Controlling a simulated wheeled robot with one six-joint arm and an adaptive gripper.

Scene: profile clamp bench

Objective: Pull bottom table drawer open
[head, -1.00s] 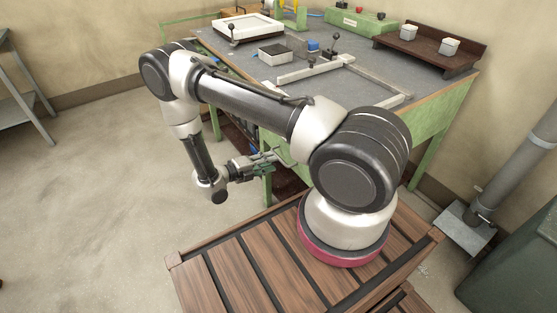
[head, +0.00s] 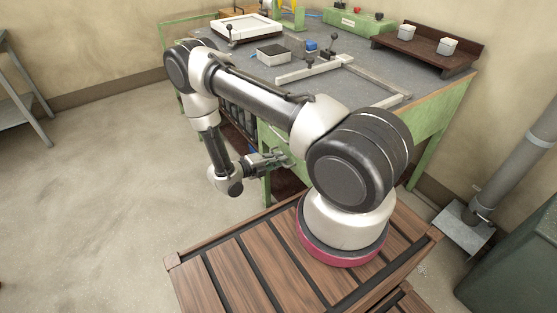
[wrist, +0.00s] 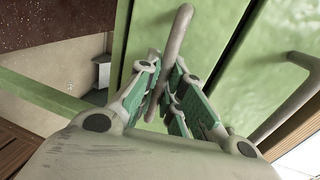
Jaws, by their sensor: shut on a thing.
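My gripper (wrist: 168,82) is shut on a grey bar handle (wrist: 179,32) in the wrist view. The handle is on the green front of the bottom drawer (wrist: 148,32), and part of the bar sticks out beyond the fingertips. The upper drawer's handle (wrist: 302,62) shows at the right of that view on another green front, apart from my fingers. In the head view my gripper (head: 282,160) is at the green table's front, below the top, and my arm hides most of the drawers. I cannot tell whether the bottom drawer is fully closed.
The grey tabletop (head: 375,95) carries a metal clamp frame (head: 310,70), a white tray (head: 240,28) and a brown rack (head: 425,48). A grey pipe (head: 515,160) stands at the right. The floor (head: 90,190) left of my arm is clear.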

